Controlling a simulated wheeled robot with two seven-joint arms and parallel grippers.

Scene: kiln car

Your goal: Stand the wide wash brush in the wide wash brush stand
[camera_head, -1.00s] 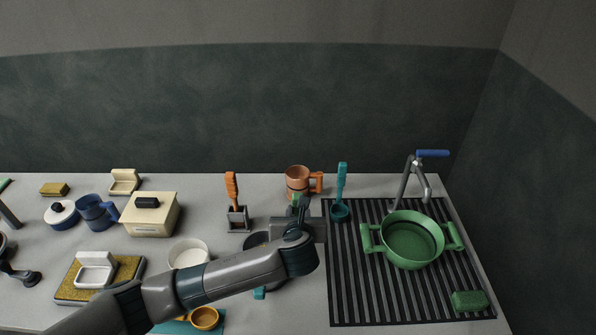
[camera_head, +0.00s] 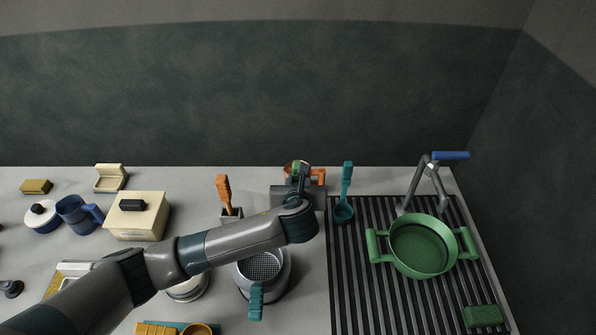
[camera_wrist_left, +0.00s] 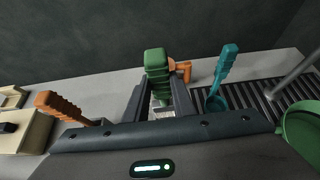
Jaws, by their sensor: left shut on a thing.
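My left gripper (camera_wrist_left: 158,100) is shut on a green-handled tool, taken to be the wide wash brush (camera_wrist_left: 156,62). Its green handle sticks up between the fingers; its lower end is hidden by the gripper. In the head view the gripper (camera_head: 298,187) is in front of the orange mug, and the green top (camera_head: 300,167) overlaps the mug's rim. A small grey stand (camera_head: 231,213) to the left holds an orange-handled tool (camera_head: 223,188). I cannot tell whether another stand is hidden behind my gripper. My right gripper is not in view.
The orange mug (camera_head: 318,176) is just behind the gripper. A teal ladle-like tool (camera_head: 346,186) stands on its right, by the ribbed drainer (camera_head: 350,290) with a green pot (camera_head: 373,246). A grey strainer (camera_head: 283,284) sits in front of my arm. A cream box (camera_head: 150,222) is left.

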